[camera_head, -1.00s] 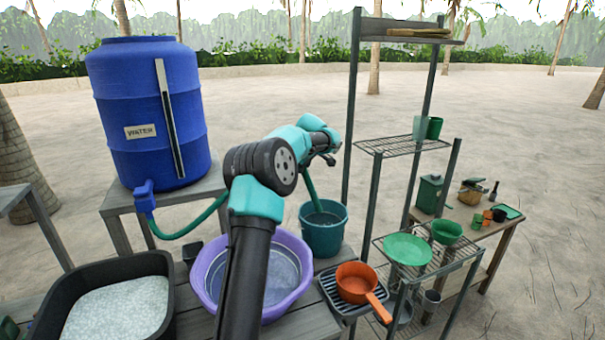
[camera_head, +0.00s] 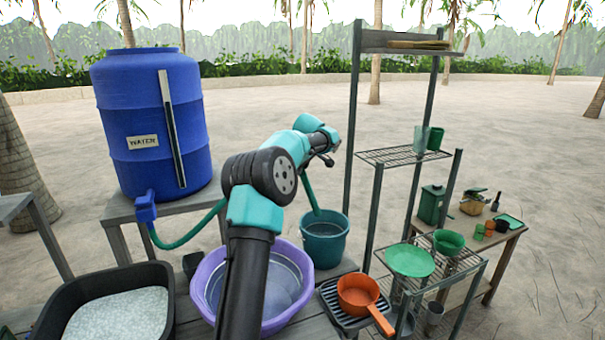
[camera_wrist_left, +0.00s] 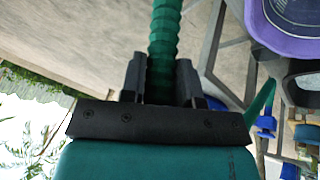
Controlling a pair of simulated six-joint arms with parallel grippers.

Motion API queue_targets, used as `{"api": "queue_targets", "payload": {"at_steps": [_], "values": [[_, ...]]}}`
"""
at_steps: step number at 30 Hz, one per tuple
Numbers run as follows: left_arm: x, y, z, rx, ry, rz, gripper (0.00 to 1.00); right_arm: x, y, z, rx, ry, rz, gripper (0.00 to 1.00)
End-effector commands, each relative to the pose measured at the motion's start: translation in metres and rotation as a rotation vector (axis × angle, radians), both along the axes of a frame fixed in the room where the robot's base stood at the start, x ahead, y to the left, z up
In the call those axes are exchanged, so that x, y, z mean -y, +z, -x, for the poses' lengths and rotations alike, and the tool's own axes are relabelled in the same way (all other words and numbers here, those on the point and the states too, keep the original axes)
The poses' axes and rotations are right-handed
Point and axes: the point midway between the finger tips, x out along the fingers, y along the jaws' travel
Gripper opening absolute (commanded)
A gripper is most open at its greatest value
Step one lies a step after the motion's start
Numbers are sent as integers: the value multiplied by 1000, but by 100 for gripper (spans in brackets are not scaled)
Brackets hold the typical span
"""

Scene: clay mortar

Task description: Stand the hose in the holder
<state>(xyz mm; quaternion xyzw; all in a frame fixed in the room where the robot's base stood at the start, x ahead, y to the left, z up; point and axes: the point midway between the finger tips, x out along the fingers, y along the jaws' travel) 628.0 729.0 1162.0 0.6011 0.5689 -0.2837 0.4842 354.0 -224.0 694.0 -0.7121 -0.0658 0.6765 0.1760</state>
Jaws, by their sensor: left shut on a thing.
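The green hose (camera_head: 187,239) runs from the blue tap of the water barrel and passes behind my left arm. Its free end (camera_head: 310,194) hangs down from my left gripper (camera_head: 326,154), with the tip at the rim of the teal bucket (camera_head: 325,242). In the left wrist view the ribbed hose (camera_wrist_left: 165,45) sits between the two dark jaws of my left gripper (camera_wrist_left: 160,80), which is shut on it. I cannot clearly make out the holder; a small dark piece (camera_head: 192,263) stands beside the purple basin. My right gripper is not in view.
The blue water barrel (camera_head: 150,120) stands on a wooden stand at left. A purple basin (camera_head: 205,290) and a black tub of white grains (camera_head: 160,272) are in front. An orange pan (camera_head: 358,294) lies on a rack; a metal shelf (camera_head: 352,120) rises at right.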

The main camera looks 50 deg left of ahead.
Motion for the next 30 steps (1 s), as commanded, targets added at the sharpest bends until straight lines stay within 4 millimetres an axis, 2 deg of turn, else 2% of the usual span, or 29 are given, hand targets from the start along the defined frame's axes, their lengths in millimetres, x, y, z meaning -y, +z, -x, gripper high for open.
{"api": "queue_targets", "payload": {"at_steps": [18,30], "values": [[-10,55,16,2,0,0,7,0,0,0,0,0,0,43],[-10,59,17,1,0,1,7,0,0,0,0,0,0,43]]}}
